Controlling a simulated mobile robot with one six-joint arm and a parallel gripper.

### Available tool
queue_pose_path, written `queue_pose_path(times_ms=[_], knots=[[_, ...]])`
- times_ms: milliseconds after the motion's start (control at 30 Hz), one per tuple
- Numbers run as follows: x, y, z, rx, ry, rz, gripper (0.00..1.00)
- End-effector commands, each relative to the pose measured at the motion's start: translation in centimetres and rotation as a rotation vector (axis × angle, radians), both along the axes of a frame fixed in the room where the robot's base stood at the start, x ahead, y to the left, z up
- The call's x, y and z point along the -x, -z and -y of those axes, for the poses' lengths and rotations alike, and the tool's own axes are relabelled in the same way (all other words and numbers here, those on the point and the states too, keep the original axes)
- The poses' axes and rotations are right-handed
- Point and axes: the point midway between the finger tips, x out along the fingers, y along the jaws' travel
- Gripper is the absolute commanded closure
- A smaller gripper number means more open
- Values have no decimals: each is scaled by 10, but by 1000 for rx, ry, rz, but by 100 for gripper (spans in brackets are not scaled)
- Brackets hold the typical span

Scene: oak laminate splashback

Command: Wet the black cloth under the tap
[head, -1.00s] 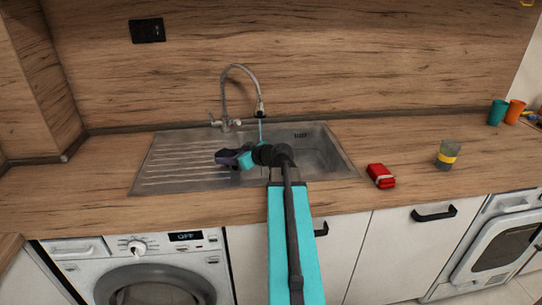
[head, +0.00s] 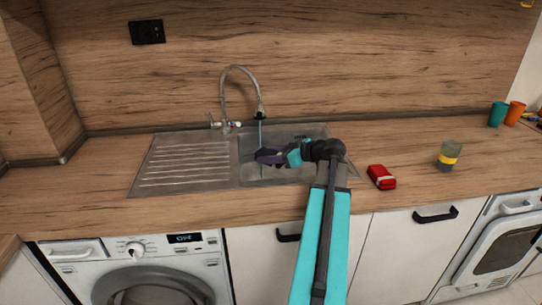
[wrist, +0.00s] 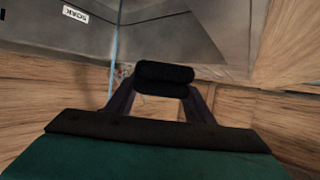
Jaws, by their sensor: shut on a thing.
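The black cloth (wrist: 164,77) is a dark roll between my gripper's fingers in the wrist view. My gripper (head: 272,157) is shut on it, over the sink basin (head: 312,135) in the head view, where dark fingers and cloth are hard to tell apart. The tap (head: 240,70) is a curved metal spout with a thin blue water stream (head: 261,133) falling from its tip. In the head view the stream reaches down to the gripper's tip. In the wrist view the stream (wrist: 116,45) runs left of the cloth; I cannot tell whether it touches it.
A ribbed drainboard (head: 185,162) lies left of the basin. A red object (head: 381,177) and a glass with a yellow band (head: 449,155) stand on the counter to the right. Teal (head: 497,114) and orange (head: 515,113) cups stand farther back. The left counter is clear.

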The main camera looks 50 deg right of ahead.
Motion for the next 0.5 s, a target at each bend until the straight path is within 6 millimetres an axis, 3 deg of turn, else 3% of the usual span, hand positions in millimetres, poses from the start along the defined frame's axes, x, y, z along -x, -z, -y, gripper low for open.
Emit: queue_pose_path(times_ms=[500], knots=[[-12, 2, 10, -1, 1, 0, 74]])
